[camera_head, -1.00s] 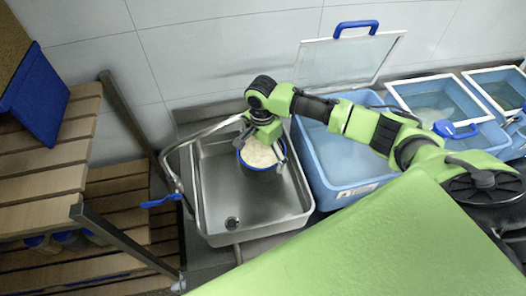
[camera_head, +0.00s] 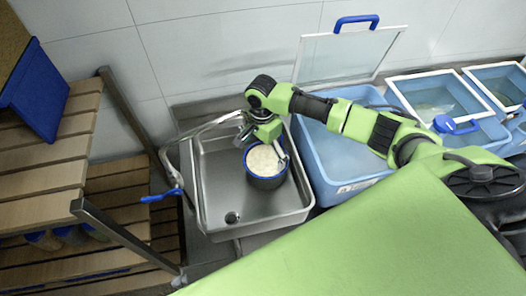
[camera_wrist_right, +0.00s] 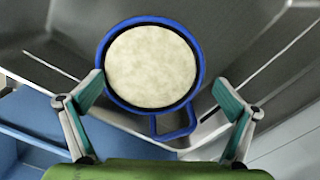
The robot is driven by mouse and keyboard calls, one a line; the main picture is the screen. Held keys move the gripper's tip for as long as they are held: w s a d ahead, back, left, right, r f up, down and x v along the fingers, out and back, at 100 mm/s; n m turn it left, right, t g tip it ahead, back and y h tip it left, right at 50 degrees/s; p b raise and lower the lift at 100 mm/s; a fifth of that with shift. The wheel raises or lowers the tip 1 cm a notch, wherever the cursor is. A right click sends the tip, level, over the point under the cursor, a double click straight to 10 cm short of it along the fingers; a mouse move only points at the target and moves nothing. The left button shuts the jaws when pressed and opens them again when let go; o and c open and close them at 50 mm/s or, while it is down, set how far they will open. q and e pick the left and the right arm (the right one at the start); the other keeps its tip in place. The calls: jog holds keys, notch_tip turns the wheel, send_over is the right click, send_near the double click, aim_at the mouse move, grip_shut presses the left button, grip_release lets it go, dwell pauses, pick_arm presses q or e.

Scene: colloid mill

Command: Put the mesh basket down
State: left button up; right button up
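The mesh basket (camera_head: 265,181) has a blue rim, a dark wall and pale, grainy contents up near the rim. It stands upright inside the steel sink (camera_head: 222,203), toward its right side. My right gripper (camera_head: 266,145) is above the basket's rear part in the head view. In the right wrist view my right gripper (camera_wrist_right: 160,86) is open, its two fingers spread wide. The basket (camera_wrist_right: 149,66) lies between and beyond them, with its blue handle loop (camera_wrist_right: 177,134) toward the gripper. The left finger appears close to the rim; the right one is clearly apart. My left gripper is not in view.
A tap with a blue lever (camera_head: 163,196) stands at the sink's left edge. A blue tank (camera_head: 345,184) with a raised clear lid (camera_head: 345,58) is close on the right, under my right arm. Wooden shelves (camera_head: 50,156) are at left. The sink's front left is clear.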

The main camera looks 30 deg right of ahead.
notch_tip(320, 180, up, 13)
jog(key=b, duration=0.3)
jog(key=shift+b, duration=0.4)
jog(key=shift+w, duration=0.1)
